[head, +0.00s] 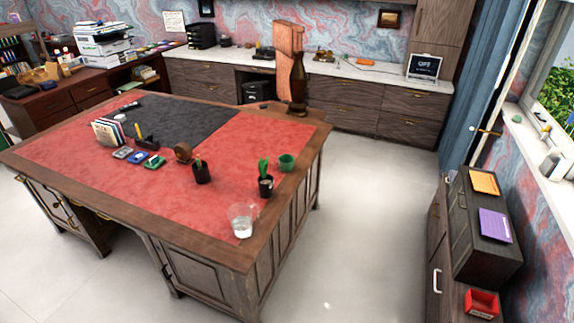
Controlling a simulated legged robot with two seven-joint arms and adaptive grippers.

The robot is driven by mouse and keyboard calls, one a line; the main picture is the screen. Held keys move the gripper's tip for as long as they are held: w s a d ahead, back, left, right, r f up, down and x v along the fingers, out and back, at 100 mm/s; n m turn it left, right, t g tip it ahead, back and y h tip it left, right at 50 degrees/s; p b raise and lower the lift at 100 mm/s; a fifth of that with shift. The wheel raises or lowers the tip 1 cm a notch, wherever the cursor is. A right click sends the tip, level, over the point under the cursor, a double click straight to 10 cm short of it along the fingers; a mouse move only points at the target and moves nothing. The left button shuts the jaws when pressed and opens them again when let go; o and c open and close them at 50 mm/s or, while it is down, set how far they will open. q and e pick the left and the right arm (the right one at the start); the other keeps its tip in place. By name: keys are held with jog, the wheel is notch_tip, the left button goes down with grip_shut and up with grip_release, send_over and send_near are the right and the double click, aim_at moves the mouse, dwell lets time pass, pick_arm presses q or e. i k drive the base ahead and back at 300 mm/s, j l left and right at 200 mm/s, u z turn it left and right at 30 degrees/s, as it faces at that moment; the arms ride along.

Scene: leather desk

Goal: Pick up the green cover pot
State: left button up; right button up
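A small green pot (286,162) stands upright on the leather-topped desk (232,150), near its right edge. It looks like the green cover pot. A dark pot with a green plant (265,181) stands just in front of it and to its left, with a small gap that is hard to judge. Neither of my grippers shows in the head view.
A clear glass vessel (241,222) stands near the desk's front right corner. A black cup (201,173) and a brown round item (183,152) are left of the pots. The floor (372,215) to the right is clear.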

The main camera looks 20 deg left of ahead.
aim_at(286, 161)
jog(key=u, duration=0.4)
jog(key=i+l+u, duration=0.2)
jog(key=i+u, duration=0.15)
jog(key=u, duration=0.15)
jog(key=i+l+u, duration=0.3)
jog(key=u, duration=0.2)
